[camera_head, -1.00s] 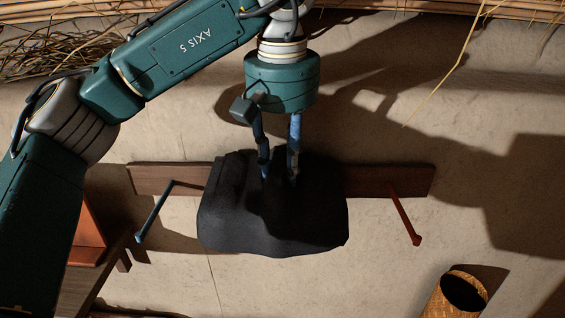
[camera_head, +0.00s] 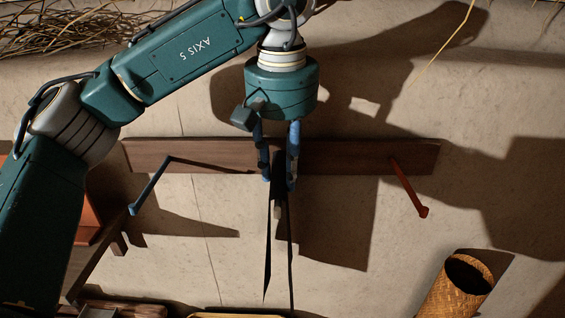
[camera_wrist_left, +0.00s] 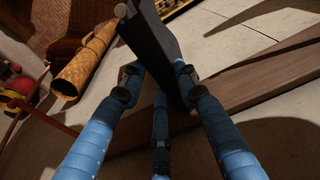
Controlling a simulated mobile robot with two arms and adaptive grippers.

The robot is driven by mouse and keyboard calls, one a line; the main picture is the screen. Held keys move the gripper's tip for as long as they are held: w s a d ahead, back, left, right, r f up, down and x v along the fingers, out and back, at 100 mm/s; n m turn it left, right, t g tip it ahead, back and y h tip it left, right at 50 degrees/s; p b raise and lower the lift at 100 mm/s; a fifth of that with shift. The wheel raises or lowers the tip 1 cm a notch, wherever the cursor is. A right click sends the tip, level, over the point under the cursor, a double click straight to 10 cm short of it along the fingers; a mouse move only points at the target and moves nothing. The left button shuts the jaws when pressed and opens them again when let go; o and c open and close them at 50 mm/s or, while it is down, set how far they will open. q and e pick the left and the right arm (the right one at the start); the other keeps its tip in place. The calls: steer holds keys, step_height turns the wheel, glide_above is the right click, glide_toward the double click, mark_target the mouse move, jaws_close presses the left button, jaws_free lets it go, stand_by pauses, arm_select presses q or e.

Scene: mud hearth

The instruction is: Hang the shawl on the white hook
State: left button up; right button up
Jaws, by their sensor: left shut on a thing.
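My left gripper (camera_head: 278,182) is shut on the black shawl (camera_head: 281,205) in front of the wooden rail (camera_head: 330,157). The shawl hangs from the fingertips and shows almost edge-on, as two thin dark flaps with a narrow gap between them. In the left wrist view the shawl (camera_wrist_left: 153,42) rises as a dark sheet from between the blue fingers. My right gripper is not in view.
A blue hook (camera_head: 149,187) sticks out on the left of the rail and a red hook (camera_head: 409,188) on the right. A woven basket (camera_head: 454,287) stands at lower right. Dry twigs (camera_head: 60,28) lie at upper left. The wall between the hooks and shawl is clear.

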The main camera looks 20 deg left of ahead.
arm_select(q)
steer(key=shift+w+f, duration=0.15)
steer(key=o, duration=1.1)
steer(key=shift+c, duration=0.2)
